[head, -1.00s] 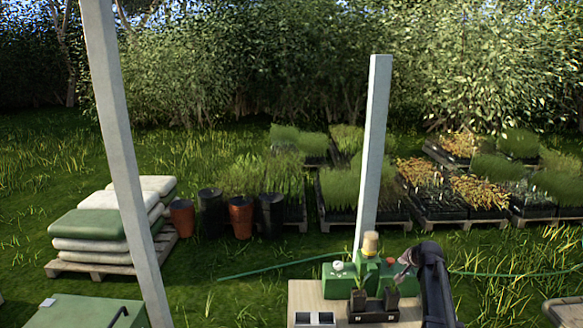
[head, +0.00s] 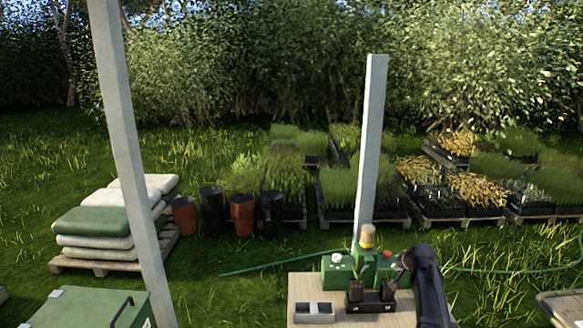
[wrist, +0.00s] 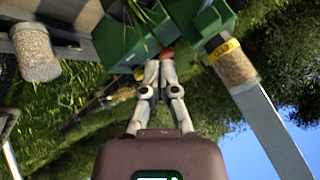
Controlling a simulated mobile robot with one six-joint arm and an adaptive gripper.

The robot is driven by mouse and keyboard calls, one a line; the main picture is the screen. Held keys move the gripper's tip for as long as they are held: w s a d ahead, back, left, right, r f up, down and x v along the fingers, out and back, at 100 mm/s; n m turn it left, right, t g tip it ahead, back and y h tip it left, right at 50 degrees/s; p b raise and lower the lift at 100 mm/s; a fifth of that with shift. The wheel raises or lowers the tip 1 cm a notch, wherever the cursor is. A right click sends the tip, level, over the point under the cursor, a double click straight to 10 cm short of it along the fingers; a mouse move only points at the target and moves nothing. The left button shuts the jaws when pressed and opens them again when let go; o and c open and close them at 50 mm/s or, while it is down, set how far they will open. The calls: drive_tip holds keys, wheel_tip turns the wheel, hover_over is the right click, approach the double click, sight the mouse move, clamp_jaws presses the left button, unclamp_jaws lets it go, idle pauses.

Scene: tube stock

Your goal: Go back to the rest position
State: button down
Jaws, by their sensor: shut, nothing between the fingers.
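My gripper (wrist: 160,82) shows in the wrist view with its two pale fingers together, shut and empty. Green equipment boxes (wrist: 125,35) lie behind the fingertips there. In the head view my dark arm reaches in at the lower right of the wooden table (head: 300,283). A black tray (head: 370,303) with dark pots (head: 356,291) stands in front of the machine.
A grey two-cell tray (head: 314,312) stands on the table's left. White posts (head: 130,165) and (head: 370,150) rise nearby. Stacked sacks (head: 95,222) lie on a pallet at left. Buckets (head: 241,213) and plant trays (head: 350,190) stand on the grass behind. A green case (head: 85,310) is at lower left.

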drive_tip(key=s+a+f+n+g, duration=0.1)
drive_tip(key=s+a+n+g, duration=0.1)
drive_tip(key=s+a, duration=0.4)
drive_tip(key=s+a+f+n+g, duration=0.2)
drive_tip(key=s+a, duration=0.4)
drive_tip(key=s, duration=0.7)
drive_tip(key=s+a+f+n+g+h, duration=0.1)
drive_tip(key=s+a+n+g, duration=0.2)
drive_tip(key=s+a, duration=0.4)
drive_tip(key=s+g, duration=0.1)
drive_tip(key=s, duration=0.2)
drive_tip(key=shift+f, duration=0.3)
